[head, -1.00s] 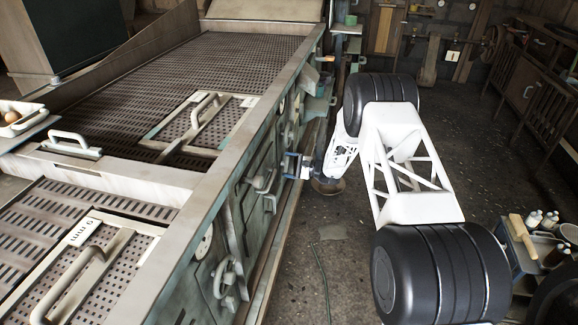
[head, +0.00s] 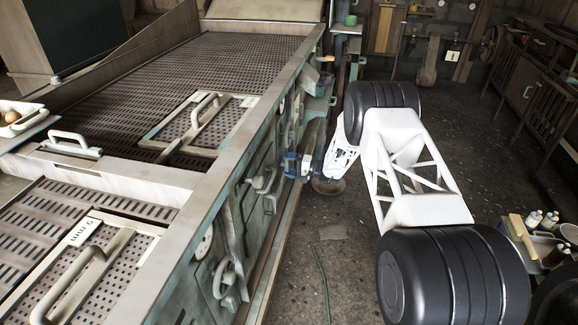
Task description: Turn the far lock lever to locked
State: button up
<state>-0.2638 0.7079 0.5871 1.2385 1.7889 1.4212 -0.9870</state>
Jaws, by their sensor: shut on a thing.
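My gripper (head: 291,164) is at the side face of the long machine, toward its far half, with its bluish jaws against the panel. It is shut on the far lock lever, which is small and mostly hidden by the jaws and my wrist. I cannot read the lever's exact angle from here. Another handle-like fitting (head: 262,182) sits on the side face just nearer than my gripper. A further grey fitting with a looped handle (head: 222,278) is on the near part of the same face.
The machine's perforated top (head: 215,62) carries hatches with bar handles (head: 205,112). An egg tray (head: 18,118) stands at the left edge. Open dark floor (head: 345,275) lies right of the machine. A crate with bottles (head: 535,235) is at the lower right.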

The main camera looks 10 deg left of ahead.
dwell(0.3)
jog(key=o, duration=0.7)
jog(key=shift+o, duration=0.2)
jog(key=shift+d, duration=0.1)
jog(key=d, duration=0.7)
jog(key=shift+d, duration=0.3)
jog(key=shift+r, duration=0.1)
